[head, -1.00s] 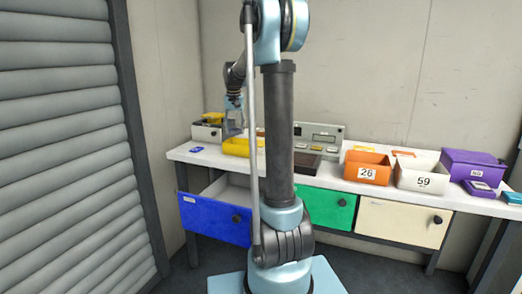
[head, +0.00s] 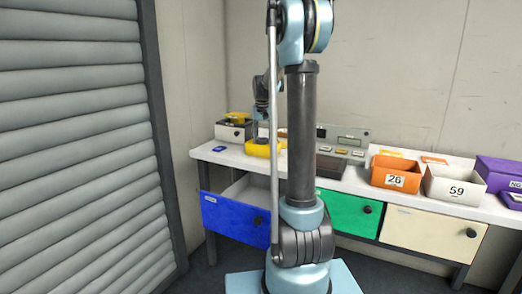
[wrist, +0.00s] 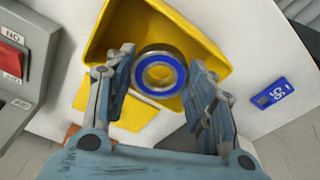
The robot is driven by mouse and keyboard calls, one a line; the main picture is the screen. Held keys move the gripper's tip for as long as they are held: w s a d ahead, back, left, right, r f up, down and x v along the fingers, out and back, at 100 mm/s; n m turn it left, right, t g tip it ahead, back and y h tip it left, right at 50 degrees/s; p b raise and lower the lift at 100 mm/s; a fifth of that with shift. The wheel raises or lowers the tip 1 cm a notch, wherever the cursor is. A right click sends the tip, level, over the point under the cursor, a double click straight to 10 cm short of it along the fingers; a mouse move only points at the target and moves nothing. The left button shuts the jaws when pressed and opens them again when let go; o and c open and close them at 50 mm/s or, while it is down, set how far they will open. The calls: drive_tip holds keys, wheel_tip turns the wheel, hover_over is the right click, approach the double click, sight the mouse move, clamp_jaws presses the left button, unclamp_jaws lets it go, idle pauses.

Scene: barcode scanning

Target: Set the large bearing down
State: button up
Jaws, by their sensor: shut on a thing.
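The large bearing (wrist: 160,72), a silver ring with a blue band and an open middle, shows in the wrist view between the two fingers of my gripper (wrist: 164,84). The gripper is shut on it. Behind it is a yellow bin (wrist: 207,42); I cannot tell whether the bearing touches its floor or hangs just above. In the head view, the yellow bin (head: 258,150) stands on the white bench, partly behind my arm. The bearing and my fingertips are hidden there.
A blue tag (wrist: 271,93) lies beside the bin. A grey box with a red switch (wrist: 12,58) stands on the other side in the wrist view. An orange bin (head: 396,181) and a white bin (head: 455,191) stand farther right. The blue drawer (head: 236,220) is pulled open.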

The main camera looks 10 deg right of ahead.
sight(262, 140)
drive_tip(key=shift+f, duration=2.45)
drive_tip(key=o, duration=0.9)
drive_tip(key=shift+o, duration=0.2)
drive_tip(key=r, duration=0.4)
drive_tip(key=s+r, duration=0.1)
drive_tip(key=r, duration=0.7)
drive_tip(key=shift+s+a, duration=0.2)
drive_tip(key=shift+s, duration=0.05)
